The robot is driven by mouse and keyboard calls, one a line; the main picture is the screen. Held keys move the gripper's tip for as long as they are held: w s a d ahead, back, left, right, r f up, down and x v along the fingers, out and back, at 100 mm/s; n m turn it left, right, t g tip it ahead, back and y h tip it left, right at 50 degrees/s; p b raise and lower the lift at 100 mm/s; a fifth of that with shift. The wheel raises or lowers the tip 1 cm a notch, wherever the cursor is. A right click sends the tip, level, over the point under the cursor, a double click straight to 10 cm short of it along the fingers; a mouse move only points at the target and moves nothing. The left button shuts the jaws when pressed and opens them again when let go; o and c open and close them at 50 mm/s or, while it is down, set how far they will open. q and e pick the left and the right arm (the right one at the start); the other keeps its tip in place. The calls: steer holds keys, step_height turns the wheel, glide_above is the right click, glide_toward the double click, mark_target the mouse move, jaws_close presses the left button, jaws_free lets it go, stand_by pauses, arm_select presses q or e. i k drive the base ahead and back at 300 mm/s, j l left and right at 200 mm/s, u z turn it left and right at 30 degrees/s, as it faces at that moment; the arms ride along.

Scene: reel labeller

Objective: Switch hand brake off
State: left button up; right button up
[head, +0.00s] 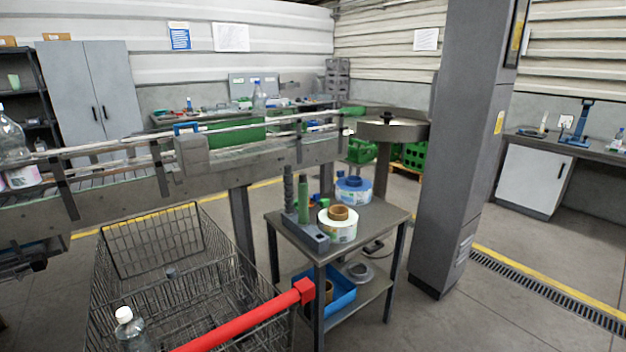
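I cannot make out for certain which part is the hand brake. A red bar (245,321) with a square red end block (303,291) slants up from the bottom edge, in front of a wire cart (150,240). On a small dark table (378,215) stands a grey base (310,238) with an upright dark post (289,188) and an upright green post (303,200). Whether any of these is the brake, I cannot tell. Neither gripper shows in the head view.
A conveyor (110,185) runs across the left and middle. Label reels (340,231) and a blue reel (352,196) sit on the table, with a blue bin (340,300) below. A grey column (462,150) stands right of it. Floor at right is clear.

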mark_target(308, 307)
steer(key=i+l+u, duration=0.15)
steer(key=l+u, duration=0.2)
steer(key=l, duration=0.25)
steer(key=l+u, duration=0.4)
steer(key=l, duration=0.2)
steer(key=i+l+u, duration=0.15)
steer(key=l, duration=0.2)
steer(key=i+l+u, duration=0.15)
steer(key=l, duration=0.25)
steer(key=i, duration=0.1)
